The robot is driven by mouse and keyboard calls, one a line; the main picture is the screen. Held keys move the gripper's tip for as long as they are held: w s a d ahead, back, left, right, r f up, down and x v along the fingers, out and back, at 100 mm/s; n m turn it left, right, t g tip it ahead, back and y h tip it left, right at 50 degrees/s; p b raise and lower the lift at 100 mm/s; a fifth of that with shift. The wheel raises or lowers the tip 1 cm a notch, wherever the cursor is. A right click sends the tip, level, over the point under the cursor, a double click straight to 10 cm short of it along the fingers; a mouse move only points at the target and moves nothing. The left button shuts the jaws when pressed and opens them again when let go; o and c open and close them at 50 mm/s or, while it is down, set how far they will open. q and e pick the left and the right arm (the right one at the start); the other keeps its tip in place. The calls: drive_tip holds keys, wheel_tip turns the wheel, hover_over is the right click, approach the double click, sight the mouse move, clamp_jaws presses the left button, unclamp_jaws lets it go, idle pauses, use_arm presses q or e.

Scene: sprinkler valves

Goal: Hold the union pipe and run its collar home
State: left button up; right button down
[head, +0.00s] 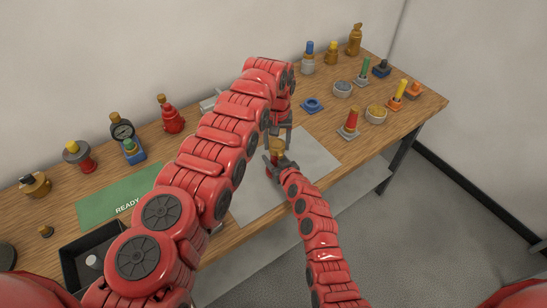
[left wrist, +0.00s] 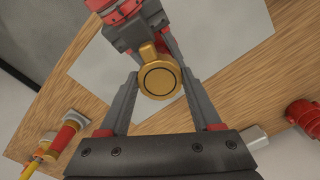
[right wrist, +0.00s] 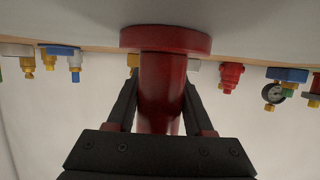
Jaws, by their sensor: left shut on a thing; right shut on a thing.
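The union pipe stands upright on the pale mat (head: 315,160). Its red body (right wrist: 163,88) and wide red base flange (right wrist: 165,40) fill the middle of the right wrist view. Its brass collar (left wrist: 158,79), with a small lug on its rim, is at the top. My left gripper (head: 278,139) comes down from above, its fingers shut on the collar from both sides. My right gripper (head: 275,164) is low at the side, shut on the red body below the collar. The fingers hide much of the pipe in the head view, and the thread is hidden.
A green READY mat (head: 122,196) and a black bin (head: 84,258) are at the left. A red fitting (head: 172,116) and a gauge (head: 121,130) stand behind. Several valves, including a red-topped one (head: 351,124), stand at the right. The pale mat's right part is clear.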

use_arm(q)
drive_tip(key=shift+m, duration=1.8)
drive_tip(key=m, duration=0.3)
drive_tip(key=shift+m, duration=0.3)
drive_tip(key=m, duration=0.3)
